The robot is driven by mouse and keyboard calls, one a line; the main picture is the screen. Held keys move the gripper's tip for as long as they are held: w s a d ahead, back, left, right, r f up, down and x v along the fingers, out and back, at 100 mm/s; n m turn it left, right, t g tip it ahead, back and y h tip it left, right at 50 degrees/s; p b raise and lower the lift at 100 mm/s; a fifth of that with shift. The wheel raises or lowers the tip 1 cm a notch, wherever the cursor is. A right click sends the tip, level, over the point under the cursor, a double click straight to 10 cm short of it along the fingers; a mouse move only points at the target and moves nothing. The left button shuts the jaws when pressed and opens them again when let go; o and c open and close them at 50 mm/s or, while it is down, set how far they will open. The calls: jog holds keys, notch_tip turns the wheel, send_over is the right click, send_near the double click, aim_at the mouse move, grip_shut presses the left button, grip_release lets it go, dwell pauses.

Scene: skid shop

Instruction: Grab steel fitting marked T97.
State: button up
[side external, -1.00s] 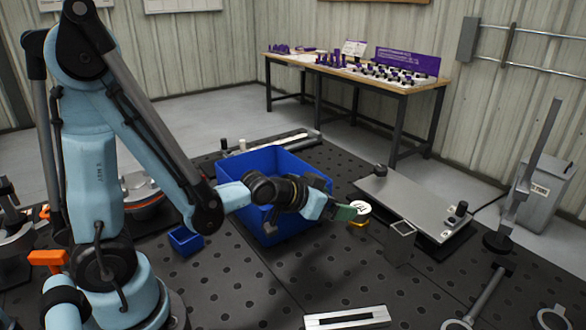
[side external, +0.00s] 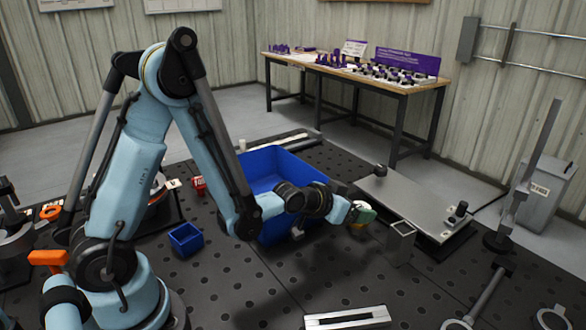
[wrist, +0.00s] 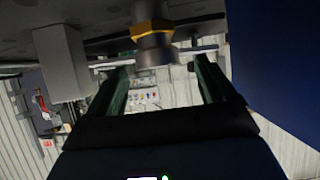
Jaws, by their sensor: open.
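A steel fitting with an orange-yellow band (wrist: 152,29) shows in the wrist view, at the top centre, just beyond the gap between the fingertips. In the side view only a small yellow part of the fitting (side external: 357,226) shows, the rest being hidden by my gripper. No marking on it can be read now. My gripper (side external: 366,213) is at the fitting, with its green fingers turned toward the right. In the wrist view the two fingers of my gripper (wrist: 161,65) are spread apart with nothing between them. I cannot tell if they touch the fitting.
A large blue bin (side external: 262,172) stands close behind and left of my gripper. A square steel tube (side external: 400,243) stands just right of it, beside a grey plate (side external: 412,205). A small blue box (side external: 186,239) is farther left.

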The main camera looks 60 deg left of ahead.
aim_at(361, 206)
jog(key=shift+x, duration=2.6)
jog(key=shift+d+f, duration=0.1)
jog(key=c, duration=1.2)
jog(key=shift+o, duration=0.2)
jog(key=shift+r, duration=0.2)
